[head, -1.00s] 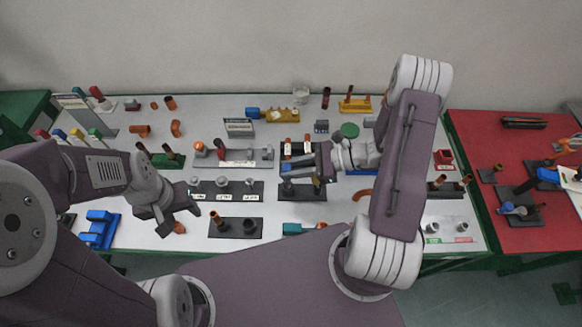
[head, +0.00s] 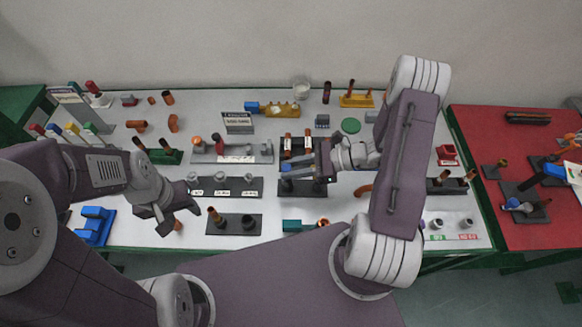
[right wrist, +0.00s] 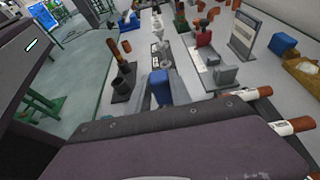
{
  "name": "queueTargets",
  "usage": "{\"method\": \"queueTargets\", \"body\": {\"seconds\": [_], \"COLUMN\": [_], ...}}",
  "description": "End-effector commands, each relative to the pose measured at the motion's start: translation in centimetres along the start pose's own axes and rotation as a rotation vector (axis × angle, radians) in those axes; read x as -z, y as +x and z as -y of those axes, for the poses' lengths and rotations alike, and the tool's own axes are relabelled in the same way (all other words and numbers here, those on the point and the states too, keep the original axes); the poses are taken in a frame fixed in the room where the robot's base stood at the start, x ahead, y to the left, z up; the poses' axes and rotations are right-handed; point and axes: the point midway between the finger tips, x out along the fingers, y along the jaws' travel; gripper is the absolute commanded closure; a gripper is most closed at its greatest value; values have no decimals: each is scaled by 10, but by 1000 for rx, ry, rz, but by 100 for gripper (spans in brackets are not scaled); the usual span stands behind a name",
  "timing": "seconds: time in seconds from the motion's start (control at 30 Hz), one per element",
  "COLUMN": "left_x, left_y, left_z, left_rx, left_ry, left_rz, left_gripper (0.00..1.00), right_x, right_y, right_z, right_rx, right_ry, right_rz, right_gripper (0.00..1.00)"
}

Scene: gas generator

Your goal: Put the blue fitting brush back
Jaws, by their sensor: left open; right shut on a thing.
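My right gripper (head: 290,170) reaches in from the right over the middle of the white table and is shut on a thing. A blue piece (right wrist: 160,88) shows just beyond the dark gripper body in the right wrist view. It looks like the blue fitting brush, but most of it is hidden. Two copper-ended pieces with white labels (head: 287,147) stand in a black holder (head: 300,137) just behind the gripper. My left gripper (head: 180,220) is open and empty above the table's front left, near a small copper piece.
A grey rack (head: 229,156) lies left of the right gripper. A labelled black stand (head: 225,192) and a black base with two fittings (head: 234,224) lie in front. A yellow valve (head: 280,110) stands behind. A red table (head: 480,220) adjoins on the right.

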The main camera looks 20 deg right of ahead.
Motion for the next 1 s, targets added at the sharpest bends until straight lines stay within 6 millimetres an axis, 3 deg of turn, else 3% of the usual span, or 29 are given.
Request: {"method": "queueTargets", "body": {"seconds": [0.2,0.23,0.3,0.33,0.67,1.0], "left_x": [-1,-1,0,0,-1,-1], "left_y": [7,6,5,5,6,11], "left_z": [0,0,0,0,0,0], "left_rx": [0,0,0,0,0,0], "left_ry": [0,0,0,0,0,0], "left_rz": [0,0,0,0,0,0], "left_gripper": [50,50,50,50,50,50], "right_x": [8,7,6,6,6,8], "right_y": [3,3,2,2,-1,-69], "right_z": [0,0,0,0,1,1], "right_rx": [0,0,0,0,2,5], "right_ry": [0,0,0,0,-1,-1], "right_rz": [0,0,0,0,0,-2], "right_gripper": [100,72,53,50,50,50]}}
